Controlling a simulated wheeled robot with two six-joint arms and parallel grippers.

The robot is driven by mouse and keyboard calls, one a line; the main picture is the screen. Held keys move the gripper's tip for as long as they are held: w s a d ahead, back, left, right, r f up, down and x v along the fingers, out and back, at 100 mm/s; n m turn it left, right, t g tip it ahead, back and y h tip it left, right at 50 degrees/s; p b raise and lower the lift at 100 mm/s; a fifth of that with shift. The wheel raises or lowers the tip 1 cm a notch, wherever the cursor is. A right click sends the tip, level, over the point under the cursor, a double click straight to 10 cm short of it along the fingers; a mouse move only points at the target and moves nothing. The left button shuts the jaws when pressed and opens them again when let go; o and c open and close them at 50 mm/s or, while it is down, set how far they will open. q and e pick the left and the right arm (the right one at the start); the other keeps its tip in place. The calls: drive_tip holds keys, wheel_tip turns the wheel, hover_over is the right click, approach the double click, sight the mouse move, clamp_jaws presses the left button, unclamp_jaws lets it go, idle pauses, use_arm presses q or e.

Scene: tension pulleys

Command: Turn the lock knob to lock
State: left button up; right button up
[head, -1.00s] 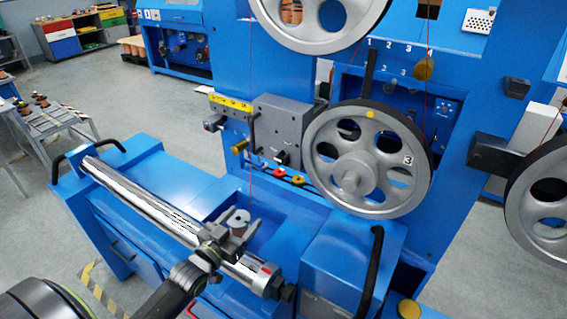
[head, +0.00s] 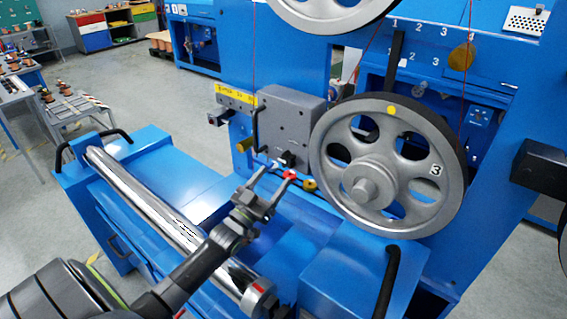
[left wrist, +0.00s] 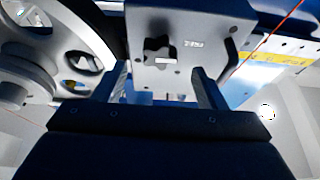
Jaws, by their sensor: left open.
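The lock knob looks to be the small black knob (head: 287,158) low on the front of the grey box (head: 291,118). In the left wrist view it shows as a black star-shaped knob (left wrist: 158,52) on the grey plate, with small lettering beside it that I cannot read. My left gripper (head: 277,180) is open and empty, just below and in front of the knob in the head view. In the left wrist view its two fingers (left wrist: 165,90) stand either side of the knob's line, apart from it. My right gripper is not in view.
A large grey spoked wheel (head: 388,166) stands right of the box. Red and yellow buttons (head: 309,185) sit below the knob. A shiny roller (head: 150,205) lies under my left arm. A yellow label strip (head: 237,96) is left of the box. A thin red wire hangs nearby.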

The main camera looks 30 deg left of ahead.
sight(284, 164)
use_arm(q)
drive_tip(key=x, duration=0.4)
drive_tip(key=shift+w+r+p, duration=0.1)
drive_tip(key=shift+w+p, duration=0.05)
drive_tip(key=shift+p, duration=0.15)
drive_tip(key=shift+w+r, duration=0.1)
drive_tip(key=shift+w, duration=0.5)
drive_tip(key=shift+c, duration=0.5)
drive_tip(key=c, duration=0.9)
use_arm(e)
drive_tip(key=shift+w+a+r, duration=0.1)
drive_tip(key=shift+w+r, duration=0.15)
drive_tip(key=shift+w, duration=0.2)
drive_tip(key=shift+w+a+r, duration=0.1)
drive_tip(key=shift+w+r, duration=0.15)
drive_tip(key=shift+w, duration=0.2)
